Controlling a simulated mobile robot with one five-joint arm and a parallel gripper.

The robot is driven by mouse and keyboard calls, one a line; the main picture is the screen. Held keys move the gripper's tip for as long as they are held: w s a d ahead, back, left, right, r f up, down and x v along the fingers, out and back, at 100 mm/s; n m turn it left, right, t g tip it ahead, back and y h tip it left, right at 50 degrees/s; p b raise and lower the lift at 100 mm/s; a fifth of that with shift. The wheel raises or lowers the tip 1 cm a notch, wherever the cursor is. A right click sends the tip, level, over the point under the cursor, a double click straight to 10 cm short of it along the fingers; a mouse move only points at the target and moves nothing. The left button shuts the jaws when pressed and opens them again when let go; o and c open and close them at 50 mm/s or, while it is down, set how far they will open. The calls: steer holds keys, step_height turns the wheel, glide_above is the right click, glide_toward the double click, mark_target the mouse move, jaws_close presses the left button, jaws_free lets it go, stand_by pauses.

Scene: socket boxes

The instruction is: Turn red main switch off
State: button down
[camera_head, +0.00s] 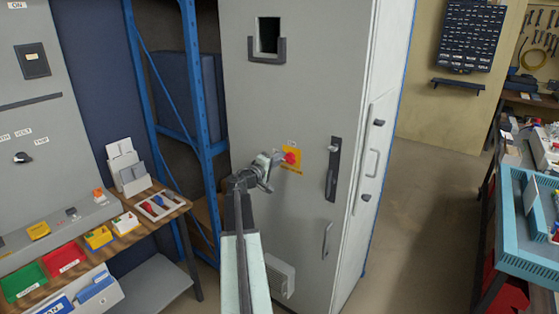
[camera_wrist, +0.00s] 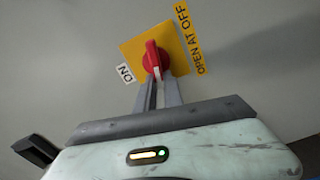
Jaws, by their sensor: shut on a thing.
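The red main switch (camera_wrist: 153,60) is a red rotary handle on a yellow square plate (camera_wrist: 175,42) on the grey cabinet door. In the wrist view an "ON" label (camera_wrist: 125,73) is beside the plate's left side and an "OPEN AT OFF" label (camera_wrist: 191,38) runs along its right side. The switch also shows in the head view (camera_head: 291,158), partly beside my gripper (camera_head: 275,160). In the wrist view my gripper (camera_wrist: 157,82) reaches the red handle from below, its two fingers close together and shut on it. The fingertips partly hide the handle's lower end.
The cabinet door (camera_head: 300,95) has a black handle (camera_head: 333,168) right of the switch and a dark window above. At left, a bench (camera_head: 130,226) holds colored bins. A blue rack (camera_head: 200,100) stands beside the cabinet. Floor is open at right, before a blue tray (camera_head: 520,262).

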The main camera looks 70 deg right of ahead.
steer(key=shift+w+f+n, duration=0.15)
steer(key=shift+n, duration=1.05)
steer(key=c, duration=1.5)
jaws_free()
steer(key=shift+d+f, duration=0.1)
steer(key=shift+o, duration=0.2)
steer(key=v, duration=0.8)
